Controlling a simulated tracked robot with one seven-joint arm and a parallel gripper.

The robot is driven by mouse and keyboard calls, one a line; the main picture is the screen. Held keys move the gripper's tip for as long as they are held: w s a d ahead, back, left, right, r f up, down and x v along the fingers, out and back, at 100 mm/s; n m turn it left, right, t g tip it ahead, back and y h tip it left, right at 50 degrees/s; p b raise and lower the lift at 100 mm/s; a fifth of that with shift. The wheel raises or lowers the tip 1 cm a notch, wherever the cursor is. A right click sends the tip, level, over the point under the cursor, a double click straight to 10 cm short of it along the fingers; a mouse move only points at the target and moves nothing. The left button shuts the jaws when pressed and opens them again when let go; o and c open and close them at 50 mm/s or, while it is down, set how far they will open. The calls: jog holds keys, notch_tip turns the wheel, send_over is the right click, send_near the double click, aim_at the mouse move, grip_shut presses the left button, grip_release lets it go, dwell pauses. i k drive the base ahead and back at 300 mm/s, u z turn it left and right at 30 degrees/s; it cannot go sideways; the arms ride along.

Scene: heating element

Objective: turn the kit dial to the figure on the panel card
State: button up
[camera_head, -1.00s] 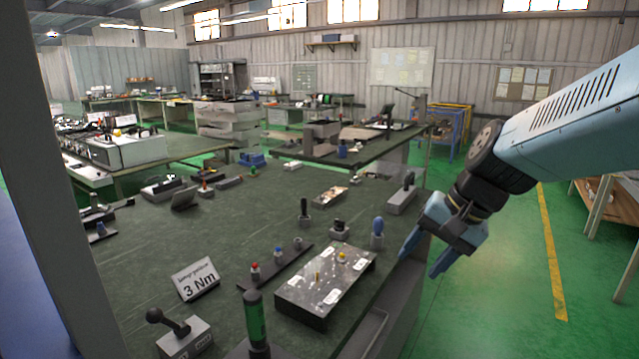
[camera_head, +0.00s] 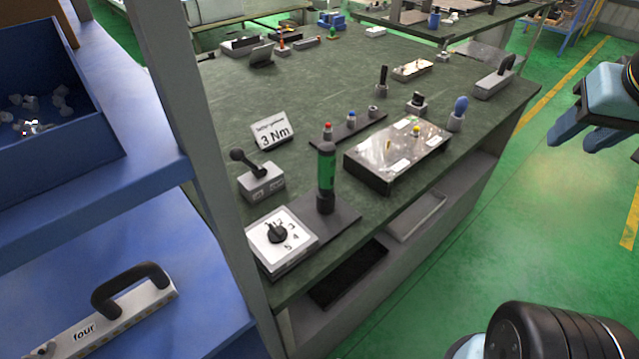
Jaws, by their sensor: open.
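A black dial knob (camera_head: 277,233) sits on a white-topped box with printed figures around it, at the near left corner of the green bench. Figures such as 4 and 5 show beside the knob; its pointer direction is too small to tell. A white card (camera_head: 273,132) reading "3 Nm" leans upright on the bench behind the box; its smaller top line is unreadable. My gripper (camera_head: 582,137) is at the right edge, open and empty, well to the right of the dial and beyond the bench edge.
A black-handled lever box (camera_head: 262,182), a green cylinder (camera_head: 326,170) and a metal plate box (camera_head: 390,158) stand near the dial. A grey post (camera_head: 205,130) and blue shelf with a block labelled "four" (camera_head: 95,325) are at left. Green floor is clear at right.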

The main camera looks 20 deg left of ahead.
aim_at(277, 234)
jog(key=u, duration=1.2)
jog(key=k, duration=0.7)
jog(key=u, duration=0.3)
jog(key=i, duration=0.5)
jog(key=z, duration=0.15)
